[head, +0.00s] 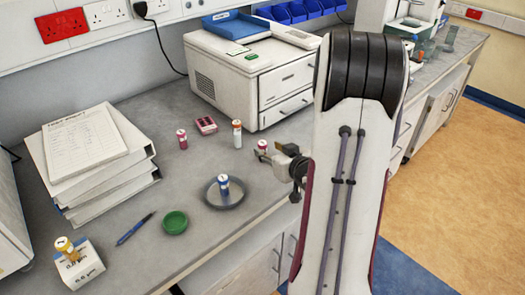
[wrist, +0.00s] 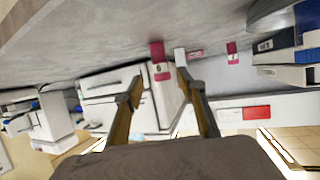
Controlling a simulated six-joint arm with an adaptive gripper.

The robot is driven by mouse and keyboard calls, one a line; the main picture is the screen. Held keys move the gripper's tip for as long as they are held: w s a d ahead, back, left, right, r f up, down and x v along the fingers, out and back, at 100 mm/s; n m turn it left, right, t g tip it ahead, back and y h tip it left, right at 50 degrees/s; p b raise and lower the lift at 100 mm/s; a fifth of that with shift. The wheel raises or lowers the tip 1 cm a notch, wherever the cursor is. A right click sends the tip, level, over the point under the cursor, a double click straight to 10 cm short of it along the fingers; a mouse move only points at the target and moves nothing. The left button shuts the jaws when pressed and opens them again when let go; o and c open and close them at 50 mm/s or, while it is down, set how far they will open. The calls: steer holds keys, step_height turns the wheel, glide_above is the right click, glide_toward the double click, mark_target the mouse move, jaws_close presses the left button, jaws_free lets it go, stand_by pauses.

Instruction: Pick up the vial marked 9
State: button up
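A vial with a red cap and white label (head: 262,147) stands on the bench at the tip of my gripper (head: 277,157). In the wrist view, which is upside down, this red vial (wrist: 160,69) shows between the two fingertips of my gripper (wrist: 158,84). The fingers are apart, and I cannot tell whether the vial is within them or just beyond. Its label bears a dark digit too small to read surely. Another red vial (head: 182,138) and a white vial with an orange band (head: 237,133) stand farther left. No number 9 is clearly legible.
A blue vial (head: 223,183) stands on a round grey dish (head: 212,198). A yellow vial (head: 65,247) sits on a white box (head: 82,272).

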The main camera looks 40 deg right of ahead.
mark_target(265, 148)
steer(key=shift+w, duration=0.15)
steer(key=shift+f+x, duration=0.2)
steer(key=shift+x, duration=2.3)
steer(key=shift+a, duration=0.15)
steer(key=c, duration=1.1)
